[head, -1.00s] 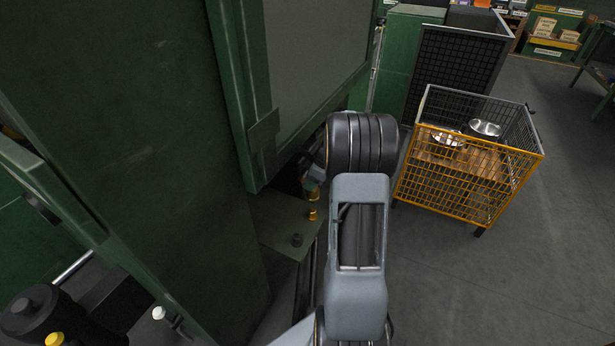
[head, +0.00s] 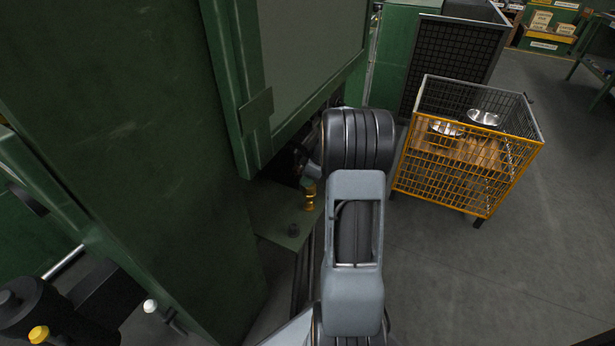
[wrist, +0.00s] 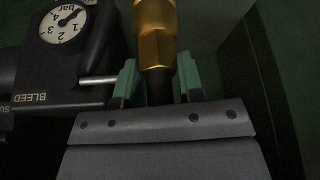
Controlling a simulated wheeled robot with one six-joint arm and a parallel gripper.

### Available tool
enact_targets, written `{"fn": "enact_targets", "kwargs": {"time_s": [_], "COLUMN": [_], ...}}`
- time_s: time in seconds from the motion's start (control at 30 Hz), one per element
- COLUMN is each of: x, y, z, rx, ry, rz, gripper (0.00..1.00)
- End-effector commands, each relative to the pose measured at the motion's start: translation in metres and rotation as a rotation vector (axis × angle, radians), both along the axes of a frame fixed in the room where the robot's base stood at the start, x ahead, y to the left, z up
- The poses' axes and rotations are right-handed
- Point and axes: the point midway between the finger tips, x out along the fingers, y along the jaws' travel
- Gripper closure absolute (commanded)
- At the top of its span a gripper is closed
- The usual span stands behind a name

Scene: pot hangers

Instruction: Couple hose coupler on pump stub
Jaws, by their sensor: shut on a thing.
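A brass hose coupler (wrist: 157,48) with a hex lower part stands upright in the wrist view, with a black stem or hose below it. My gripper (wrist: 157,82) is shut on it low down, with one green finger on each side. The coupler's upper end runs out of the top of the wrist view, so I cannot tell whether it touches a stub there. The pump stub cannot be made out for certain. In the head view, brass fittings (head: 309,197) show beside my arm, above a green plate; my gripper is mostly hidden there.
A black unit with a dial gauge (wrist: 63,24) and a BLEED label stands close left of my gripper. A metal pin (wrist: 98,79) sticks out from it. The green cabinet (head: 130,150) is left of my arm. A wire crate (head: 450,185) with metal bowls stands right on open floor.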

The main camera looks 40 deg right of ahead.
Motion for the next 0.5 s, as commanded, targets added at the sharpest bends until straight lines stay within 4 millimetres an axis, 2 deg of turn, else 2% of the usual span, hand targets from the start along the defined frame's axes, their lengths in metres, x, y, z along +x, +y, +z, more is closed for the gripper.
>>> {"fn": "enact_targets", "kwargs": {"time_s": [0.03, 0.2, 0.5], "x": [0.0, 0.0, 0.0], "y": [0.0, 0.0, 0.0], "z": [-0.009, -0.02, -0.022], "rx": [0.0, -0.001, -0.001], "ry": [0.0, -0.001, -0.001], "rz": [0.0, 0.0, 0.0], "gripper": [0.92, 0.93, 0.93]}}
